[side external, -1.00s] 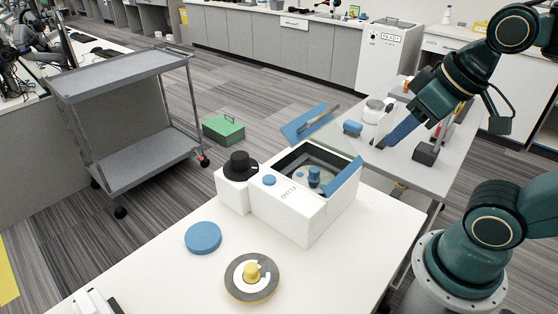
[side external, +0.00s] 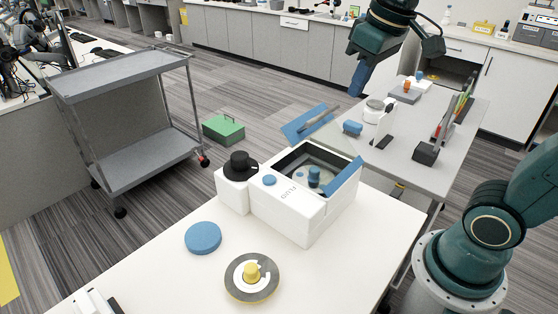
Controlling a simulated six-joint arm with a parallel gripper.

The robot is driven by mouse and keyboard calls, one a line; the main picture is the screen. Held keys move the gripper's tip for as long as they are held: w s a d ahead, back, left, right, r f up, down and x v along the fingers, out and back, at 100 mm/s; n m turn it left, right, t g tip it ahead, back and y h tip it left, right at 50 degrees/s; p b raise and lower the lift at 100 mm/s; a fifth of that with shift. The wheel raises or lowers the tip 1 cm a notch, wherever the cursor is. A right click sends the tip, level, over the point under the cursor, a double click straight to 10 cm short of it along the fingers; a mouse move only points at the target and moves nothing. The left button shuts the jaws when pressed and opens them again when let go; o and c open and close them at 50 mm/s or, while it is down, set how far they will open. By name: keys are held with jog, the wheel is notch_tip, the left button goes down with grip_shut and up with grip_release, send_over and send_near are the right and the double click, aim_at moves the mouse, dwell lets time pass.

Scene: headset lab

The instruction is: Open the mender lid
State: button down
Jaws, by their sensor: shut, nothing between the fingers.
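A white box-shaped machine (side external: 290,215) with dark lettering stands on the near white table. Its top is an open well with a round grey plate and a blue knob (side external: 314,177) inside. A blue flap (side external: 343,180) stands tilted up along the well's right edge. A blue panel with a grey bar (side external: 308,121) shows behind the machine; whether it is joined to it is unclear. No label that I can read says which part is the mender lid. My gripper (side external: 357,90) is shut and empty, pointing down above the far table's left side, well behind the machine and apart from it.
The far grey table (side external: 455,135) holds a white device (side external: 383,122), a blue block (side external: 352,128) and a dark rack (side external: 428,150). A blue disc (side external: 203,237) and a grey disc with yellow knob (side external: 233,283) lie on the near table. A grey cart (side external: 120,75) stands left.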

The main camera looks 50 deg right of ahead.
jog(key=w+d+g, duration=0.2)
jog(key=w, duration=0.9)
jog(key=shift+f, duration=0.15)
jog(key=shift+d+f, duration=0.1)
send_over(308, 137)
jog(key=shift+w+f, duration=0.15)
jog(key=shift+f, duration=4.75)
jog(key=shift+r, duration=0.1)
jog(key=shift+s+r, duration=0.15)
jog(key=shift+s, duration=0.25)
